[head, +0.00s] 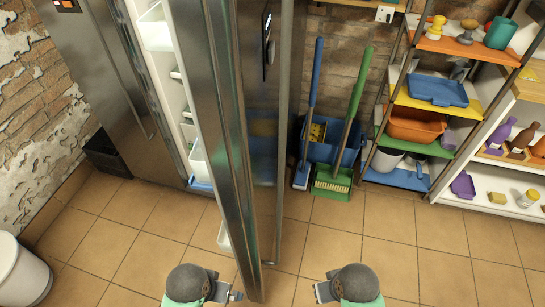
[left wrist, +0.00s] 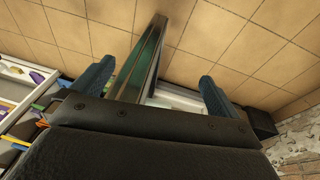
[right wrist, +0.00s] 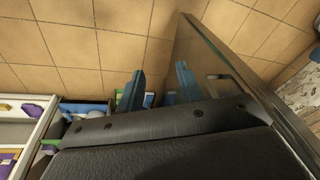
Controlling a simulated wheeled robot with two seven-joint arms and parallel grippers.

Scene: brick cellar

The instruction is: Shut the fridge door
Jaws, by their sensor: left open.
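The steel fridge door (head: 222,120) stands wide open, its edge towards me. White bins (head: 198,160) show on its inner side, left in the head view. A long handle (head: 284,150) runs down its outer side. My left gripper (head: 237,296) is open beside the door's low end. In the left wrist view the door edge (left wrist: 148,55) shows between the spread fingers (left wrist: 155,85); I cannot tell whether they touch it. My right gripper (head: 322,292) is on the outer side, its fingers (right wrist: 158,85) apart and empty. The door (right wrist: 215,60) stands right of them in the right wrist view.
A second, shut steel door (head: 95,70) is at the left. A blue bucket (head: 325,140), a blue broom (head: 311,100) and a green broom (head: 335,180) stand by the wall. Shelves (head: 425,115) stand at the right, a white bin (head: 22,275) at the left. The tiled floor (head: 400,250) between is clear.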

